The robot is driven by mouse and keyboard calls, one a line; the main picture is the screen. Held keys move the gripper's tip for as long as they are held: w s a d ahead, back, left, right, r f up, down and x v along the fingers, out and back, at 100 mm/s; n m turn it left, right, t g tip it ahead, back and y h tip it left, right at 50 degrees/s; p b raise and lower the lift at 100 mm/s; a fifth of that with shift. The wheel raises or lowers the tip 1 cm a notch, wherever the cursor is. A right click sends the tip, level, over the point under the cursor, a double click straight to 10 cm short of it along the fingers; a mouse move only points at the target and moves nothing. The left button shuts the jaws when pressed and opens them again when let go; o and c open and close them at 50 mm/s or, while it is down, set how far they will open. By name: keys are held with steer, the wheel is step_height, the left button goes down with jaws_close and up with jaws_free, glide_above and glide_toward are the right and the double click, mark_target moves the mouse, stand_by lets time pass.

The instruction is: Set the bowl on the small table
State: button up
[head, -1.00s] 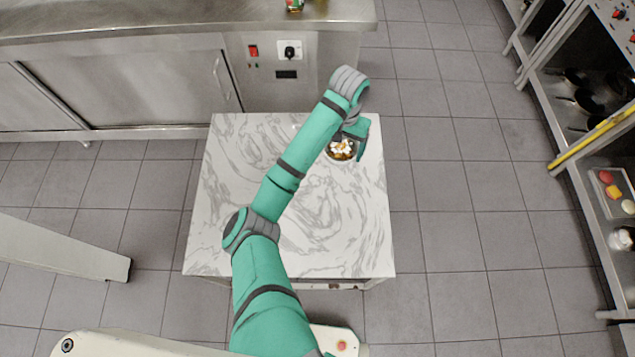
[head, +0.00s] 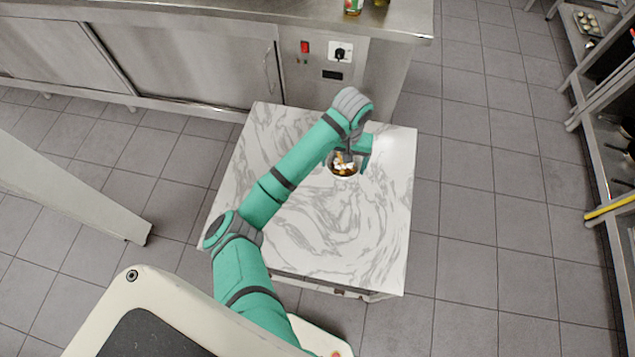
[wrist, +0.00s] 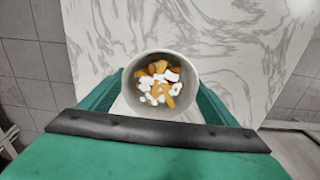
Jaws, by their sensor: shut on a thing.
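The bowl (wrist: 187,68) is round and grey, with orange and white pieces of food in it. In the head view the bowl (head: 333,166) shows over the far right part of the small table, partly hidden by my gripper. The small table (head: 340,235) has a white marble top with grey veins. My gripper (head: 348,163) is shut on the bowl; in the wrist view its green fingers (wrist: 160,98) lie on both sides of it. The bowl looks upright. I cannot tell whether its base touches the tabletop.
A steel counter (head: 190,65) with cabinet doors stands behind the table, with a small can (head: 353,6) on top. Steel shelving (head: 600,130) is at the right. Tiled floor (head: 490,210) lies open between. The near part of the tabletop is clear.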

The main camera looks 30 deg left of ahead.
steer(key=a+f, duration=0.3)
steer(key=a, duration=0.1)
steer(key=a+f, duration=0.2)
steer(key=a, duration=0.3)
steer(key=a+f, duration=0.3)
steer(key=a, duration=0.1)
steer(key=shift+s+a+f, duration=0.15)
steer(key=shift+s+f, duration=0.1)
steer(key=shift+f, duration=0.1)
steer(key=shift+a+f, duration=0.5)
steer(key=shift+f, duration=1.7)
steer(key=o, duration=1.3)
steer(key=shift+f, duration=0.15)
steer(key=shift+o, duration=0.2)
